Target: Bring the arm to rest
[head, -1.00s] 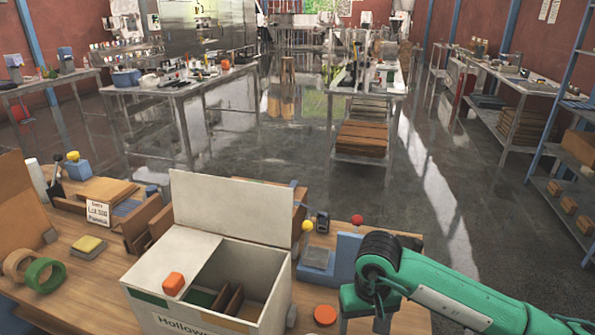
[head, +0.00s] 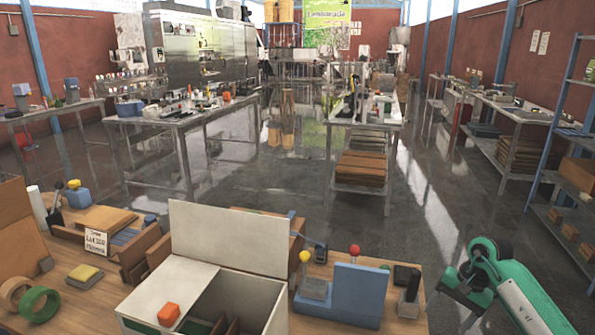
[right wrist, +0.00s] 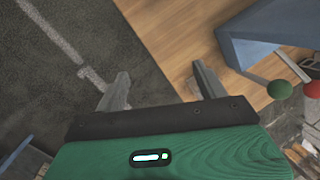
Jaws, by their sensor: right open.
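My right gripper (head: 462,305) is at the lower right of the head view, at the end of a green arm, off the right end of the wooden workbench (head: 75,314). In the right wrist view its two grey fingers (right wrist: 160,85) are spread apart with nothing between them. Below them show the dark floor (right wrist: 60,65) and the bench's wooden edge (right wrist: 175,30). My left gripper does not show.
On the bench stand a white box (head: 225,235) with a raised lid, an orange block (head: 169,314), a blue stand (head: 355,292), red (head: 354,250) and yellow (head: 305,256) knobs, and tape rolls (head: 38,302). A shelf rack (head: 548,185) stands at right. The aisle floor is clear.

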